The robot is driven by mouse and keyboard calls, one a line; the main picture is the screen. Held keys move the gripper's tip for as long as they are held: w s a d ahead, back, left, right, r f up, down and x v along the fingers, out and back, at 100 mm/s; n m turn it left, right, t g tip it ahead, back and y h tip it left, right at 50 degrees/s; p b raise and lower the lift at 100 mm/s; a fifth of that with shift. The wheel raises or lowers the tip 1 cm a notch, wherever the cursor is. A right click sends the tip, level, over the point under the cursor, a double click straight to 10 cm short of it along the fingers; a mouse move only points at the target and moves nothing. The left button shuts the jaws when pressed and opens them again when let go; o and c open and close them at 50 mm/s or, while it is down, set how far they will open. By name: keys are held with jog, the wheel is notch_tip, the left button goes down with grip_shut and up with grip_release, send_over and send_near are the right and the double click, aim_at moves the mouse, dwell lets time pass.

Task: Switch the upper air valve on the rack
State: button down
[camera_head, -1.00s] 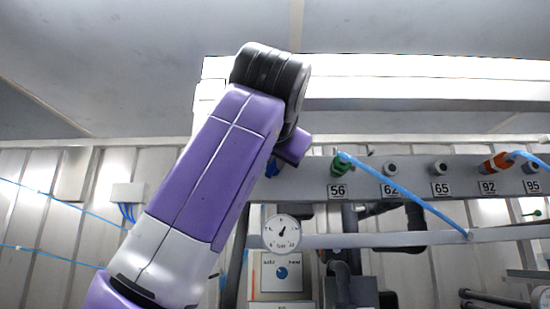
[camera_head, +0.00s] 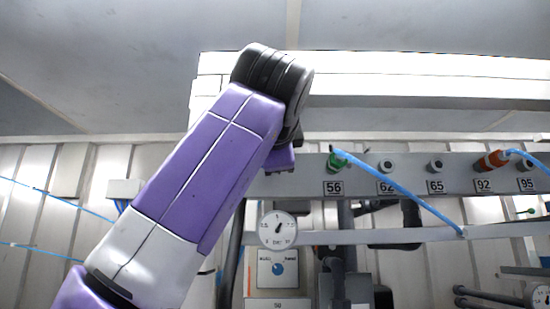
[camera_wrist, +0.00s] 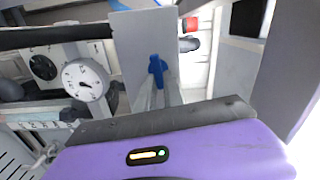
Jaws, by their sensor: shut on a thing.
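The blue valve handle (camera_wrist: 157,68) shows in the wrist view, upright against a grey panel of the rack (camera_wrist: 130,35). My gripper (camera_wrist: 158,88) reaches up to it with slim pale fingers, shut on its lower part. The exact contact is small and partly hidden. In the head view my purple arm covers the valve and my gripper, at the left end of the grey rack rail (camera_head: 410,180).
A round pressure gauge (camera_head: 277,230) sits below the rail, close to my arm; it also shows in the wrist view (camera_wrist: 82,80). Green (camera_head: 338,161) and orange (camera_head: 490,161) fittings with blue hoses are on the rail to the right. A selector panel (camera_head: 278,268) is below the gauge.

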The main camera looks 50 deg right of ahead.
jog(key=shift+f+m, duration=0.1)
jog(key=shift+m, duration=0.6)
jog(key=c, duration=1.5)
grip_release()
jog(key=shift+o, duration=0.2)
jog(key=shift+a, duration=0.1)
jog(key=b+v, duration=0.2)
jog(key=v, duration=0.5)
jog(key=shift+s+a+b, duration=0.25)
jog(key=shift+b, duration=0.15)
